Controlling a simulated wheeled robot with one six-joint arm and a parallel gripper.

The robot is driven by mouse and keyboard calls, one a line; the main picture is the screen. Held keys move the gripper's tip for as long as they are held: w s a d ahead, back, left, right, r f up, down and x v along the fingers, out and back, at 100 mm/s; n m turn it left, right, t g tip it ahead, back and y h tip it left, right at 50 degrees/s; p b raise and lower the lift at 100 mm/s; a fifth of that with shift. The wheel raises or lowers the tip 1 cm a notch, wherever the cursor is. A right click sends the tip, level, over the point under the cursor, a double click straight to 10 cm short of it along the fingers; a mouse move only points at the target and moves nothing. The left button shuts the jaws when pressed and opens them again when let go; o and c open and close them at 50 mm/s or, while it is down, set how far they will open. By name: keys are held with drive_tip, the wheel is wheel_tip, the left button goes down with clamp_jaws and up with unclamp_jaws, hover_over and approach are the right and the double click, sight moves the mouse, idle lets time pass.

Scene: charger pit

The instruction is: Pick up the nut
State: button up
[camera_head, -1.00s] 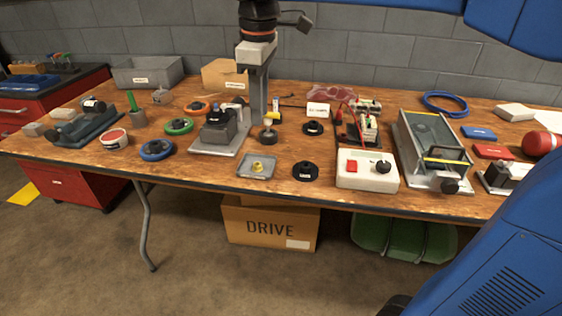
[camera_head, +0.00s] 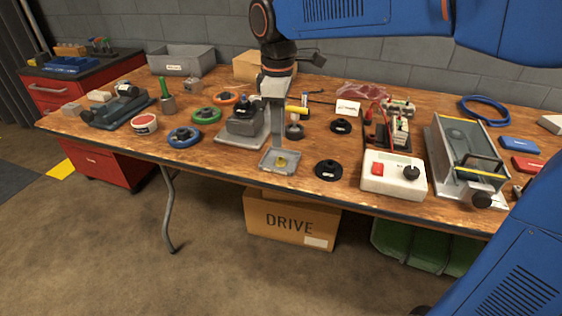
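A small brass-yellow nut (camera_head: 282,162) lies in a shallow grey tray (camera_head: 265,168) near the front edge of the workbench. My gripper (camera_head: 279,149) reaches down from above, with its tips at the back part of the tray, just behind and above the nut in the picture. The fingers line up with each other from this side, so the gap between them does not show. I cannot tell whether they touch the nut.
A grey vise-like device (camera_head: 245,120) stands close to the left of the tray. A black round knob-like part (camera_head: 328,169) and a white control box (camera_head: 393,175) are to its right. The wooden bench (camera_head: 220,158) has a little bare room left of the tray.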

sight(279, 164)
drive_tip(key=shift+f, duration=3.6)
drive_tip(key=shift+c, duration=0.6)
clamp_jaws()
